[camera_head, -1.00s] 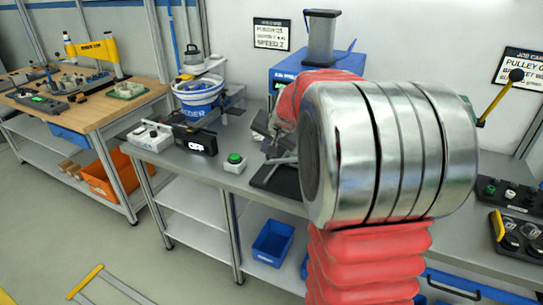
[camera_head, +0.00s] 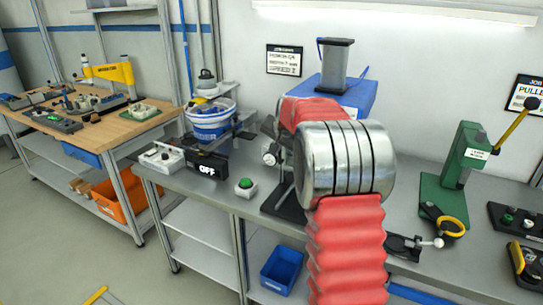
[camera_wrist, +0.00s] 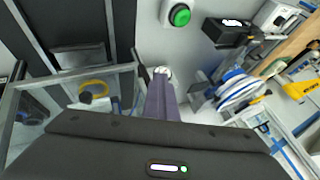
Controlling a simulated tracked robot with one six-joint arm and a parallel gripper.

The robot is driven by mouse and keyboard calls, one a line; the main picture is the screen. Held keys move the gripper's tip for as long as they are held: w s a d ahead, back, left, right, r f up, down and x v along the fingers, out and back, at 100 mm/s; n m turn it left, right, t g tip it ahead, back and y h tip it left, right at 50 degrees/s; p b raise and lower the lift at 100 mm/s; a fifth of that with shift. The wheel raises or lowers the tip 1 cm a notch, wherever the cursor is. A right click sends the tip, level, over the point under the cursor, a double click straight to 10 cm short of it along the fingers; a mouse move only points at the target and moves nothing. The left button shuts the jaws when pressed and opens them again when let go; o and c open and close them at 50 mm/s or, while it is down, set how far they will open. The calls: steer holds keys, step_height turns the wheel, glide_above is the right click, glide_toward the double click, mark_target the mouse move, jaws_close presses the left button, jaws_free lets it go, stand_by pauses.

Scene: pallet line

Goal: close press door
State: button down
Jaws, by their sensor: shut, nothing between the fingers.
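The blue press (camera_head: 350,97) stands against the wall at the back of the grey bench, with a grey cylinder on top. My silver and red arm hides most of its front in the head view. In the wrist view, a clear panel with a light metal frame (camera_wrist: 70,77) lies left of my gripper and looks like the press door; its angle is hard to tell. My gripper (camera_wrist: 162,73) is shut and empty, its purple-grey fingers close to the right edge of this frame. I cannot tell whether they touch. The head view mostly hides my gripper behind the arm.
Left of the press are a green button (camera_head: 245,185), a black box marked OFF (camera_head: 207,166) and a bucket (camera_head: 210,122). A green hand press (camera_head: 455,175) with a yellow lever stands to the right. A blue bin (camera_head: 282,268) sits on the lower shelf.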

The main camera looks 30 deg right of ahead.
steer(key=shift+w+d, duration=0.3)
steer(key=shift+a, duration=0.15)
stand_by(0.3)
steer(key=s+a+r, duration=0.3)
steer(key=a+r, duration=0.5)
steer(key=shift+s+a, duration=0.25)
steer(key=shift+a, duration=0.05)
stand_by(0.7)
